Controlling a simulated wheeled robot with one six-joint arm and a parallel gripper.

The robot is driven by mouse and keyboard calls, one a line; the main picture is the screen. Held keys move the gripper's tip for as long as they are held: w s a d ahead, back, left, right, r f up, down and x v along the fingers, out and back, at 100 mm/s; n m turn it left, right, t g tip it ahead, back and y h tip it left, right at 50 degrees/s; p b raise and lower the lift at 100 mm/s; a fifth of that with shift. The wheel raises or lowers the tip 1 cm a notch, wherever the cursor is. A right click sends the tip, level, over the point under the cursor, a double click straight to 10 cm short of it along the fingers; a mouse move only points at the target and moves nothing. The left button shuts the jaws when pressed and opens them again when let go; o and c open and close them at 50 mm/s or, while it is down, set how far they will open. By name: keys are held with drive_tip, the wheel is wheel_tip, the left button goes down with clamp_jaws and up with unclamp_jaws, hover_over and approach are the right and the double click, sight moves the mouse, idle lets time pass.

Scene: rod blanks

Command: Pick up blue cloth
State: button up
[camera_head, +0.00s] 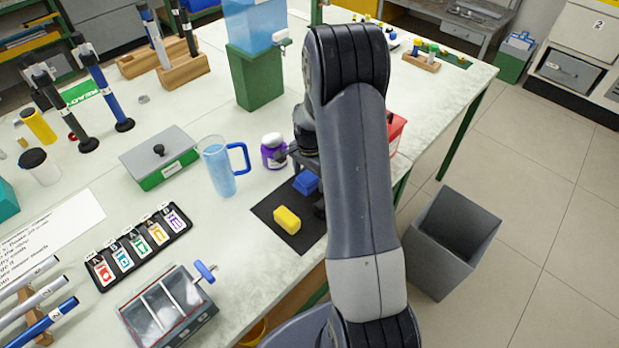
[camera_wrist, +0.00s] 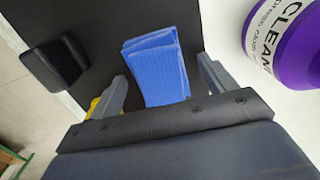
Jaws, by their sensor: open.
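The blue cloth (camera_head: 306,182) is a folded pad on a dark mat (camera_head: 268,213) near the table's right edge, partly hidden by my arm in the head view. In the wrist view the blue cloth (camera_wrist: 155,68) lies between the two fingers of my gripper (camera_wrist: 160,85), slightly beyond the tips. The fingers stand apart, one on each side, and I see no contact with the cloth. In the head view my gripper is mostly hidden behind my arm.
A yellow sponge (camera_head: 287,219) lies on the mat's near part. A purple-and-white cleaner bottle (camera_wrist: 290,38) stands close on the right in the wrist view. A black block-like object (camera_wrist: 56,62) is at its left. A blue-handled pitcher (camera_head: 219,168) stands left of the mat.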

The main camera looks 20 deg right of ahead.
sight(309, 176)
drive_tip(key=c, duration=1.1)
drive_tip(key=shift+r, duration=0.1)
wheel_tip(309, 176, up, 10)
drive_tip(key=shift+f+b, duration=0.1)
drive_tip(key=shift+b, duration=0.45)
drive_tip(key=o, duration=0.4)
drive_tip(key=shift+c, duration=1.5)
